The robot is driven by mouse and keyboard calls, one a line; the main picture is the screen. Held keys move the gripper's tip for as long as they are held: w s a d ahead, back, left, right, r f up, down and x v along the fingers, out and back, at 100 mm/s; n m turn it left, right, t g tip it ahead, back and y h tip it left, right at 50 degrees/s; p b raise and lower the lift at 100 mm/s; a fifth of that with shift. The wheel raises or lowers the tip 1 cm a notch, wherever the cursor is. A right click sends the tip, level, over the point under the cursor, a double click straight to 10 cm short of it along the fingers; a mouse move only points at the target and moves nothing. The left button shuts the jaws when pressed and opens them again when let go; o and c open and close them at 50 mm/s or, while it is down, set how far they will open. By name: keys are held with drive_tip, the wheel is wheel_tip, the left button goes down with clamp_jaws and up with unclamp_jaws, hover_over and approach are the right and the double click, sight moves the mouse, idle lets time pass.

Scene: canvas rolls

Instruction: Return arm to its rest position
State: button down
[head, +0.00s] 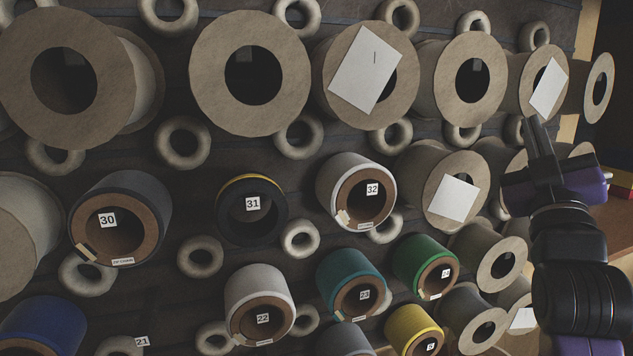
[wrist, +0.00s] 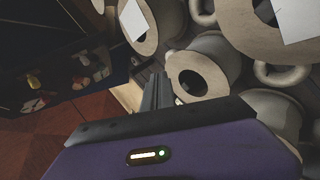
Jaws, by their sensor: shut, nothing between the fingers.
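My gripper (head: 537,135) is at the right of the head view, on my black and purple arm. Its fingers are shut with nothing between them and point upward in the picture, in front of the right end of the roll rack. In the wrist view the shut fingers (wrist: 157,92) stick up past the purple gripper body, just left of a beige roll end (wrist: 197,84). I cannot tell whether the fingers touch any roll.
Canvas rolls on pegs fill the rack, among them a white-rimmed roll (head: 362,195), a teal roll (head: 350,283) and a green roll (head: 424,266). A wooden surface (head: 612,222) lies at the right edge. Reddish floor (wrist: 40,140) shows at the left of the wrist view.

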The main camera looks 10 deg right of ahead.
drive_tip(key=s+a+f+y, duration=0.25)
drive_tip(key=a+f, duration=0.25)
drive_tip(key=f, duration=0.4)
drive_tip(key=s+a+f+m+y, duration=0.15)
drive_tip(key=s+a+f, duration=0.25)
drive_tip(key=f, duration=0.5)
drive_tip(key=s+a+f+n+y, duration=0.1)
drive_tip(key=s+a+f+y, duration=0.3)
drive_tip(key=f, duration=0.5)
drive_tip(key=s+a+f+g+y+b, duration=0.1)
drive_tip(key=s+a+f, duration=0.4)
drive_tip(key=s+f, duration=0.5)
drive_tip(key=s+a+f+g+y+b, duration=0.1)
drive_tip(key=s+a+f+g+y, duration=0.2)
drive_tip(key=s+f, duration=0.7)
drive_tip(key=s+a+g, duration=0.2)
drive_tip(key=s+g, duration=0.1)
drive_tip(key=s, duration=0.3)
drive_tip(key=shift+s+a, duration=0.15)
drive_tip(key=shift+s, duration=0.25)
